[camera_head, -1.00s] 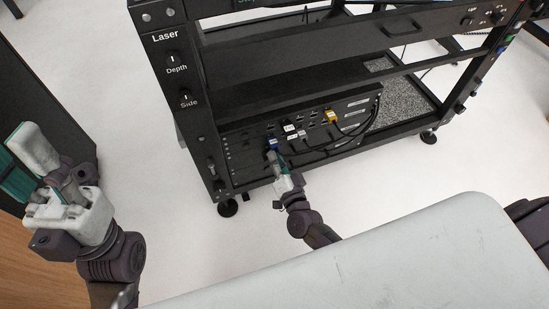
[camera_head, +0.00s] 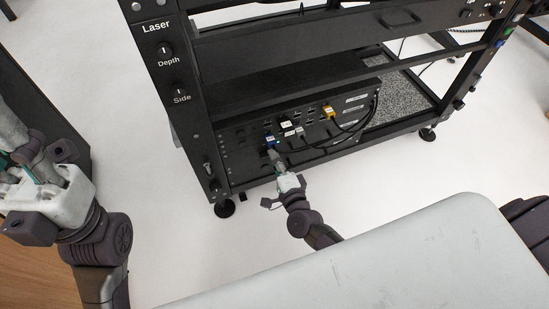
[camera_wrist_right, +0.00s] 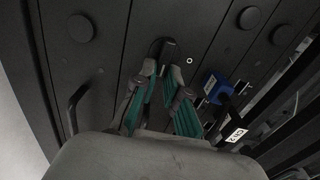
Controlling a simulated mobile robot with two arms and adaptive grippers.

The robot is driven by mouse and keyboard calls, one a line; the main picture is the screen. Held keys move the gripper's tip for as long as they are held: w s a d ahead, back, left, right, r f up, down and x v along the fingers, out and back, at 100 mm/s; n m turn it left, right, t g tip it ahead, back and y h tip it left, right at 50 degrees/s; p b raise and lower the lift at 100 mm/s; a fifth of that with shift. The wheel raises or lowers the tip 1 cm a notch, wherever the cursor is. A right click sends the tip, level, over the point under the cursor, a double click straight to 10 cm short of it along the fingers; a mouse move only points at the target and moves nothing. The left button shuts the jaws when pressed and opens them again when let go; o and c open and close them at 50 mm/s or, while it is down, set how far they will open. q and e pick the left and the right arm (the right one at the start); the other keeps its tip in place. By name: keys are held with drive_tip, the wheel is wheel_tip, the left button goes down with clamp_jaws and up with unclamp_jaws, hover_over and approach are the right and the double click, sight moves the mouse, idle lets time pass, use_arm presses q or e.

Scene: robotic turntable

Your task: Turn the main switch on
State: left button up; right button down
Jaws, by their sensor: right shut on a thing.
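The main switch (camera_wrist_right: 168,48) is a small dark knob on the black front panel, at the upper middle of the right wrist view. My right gripper (camera_wrist_right: 162,70) is shut on it, its teal-padded fingers converging on the knob. In the head view, my right gripper (camera_head: 270,153) reaches the front of the black control box (camera_head: 235,150) low in the rack; it hides the switch there. My left gripper (camera_head: 22,160) is at the left edge, away from the rack, with its fingers partly cut off.
A blue plug (camera_wrist_right: 214,88) and a cable labelled in white (camera_wrist_right: 236,135) are close right of my right gripper. A bent handle (camera_wrist_right: 76,105) stands at its left. A yellow plug (camera_head: 328,112) and black cables are further right on the box. A rack post (camera_head: 185,100) stands at left.

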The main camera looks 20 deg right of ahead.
idle(0.5)
drive_tip(key=c, duration=1.2)
unclamp_jaws()
drive_tip(key=s, duration=1.2)
drive_tip(key=shift+d, duration=0.25)
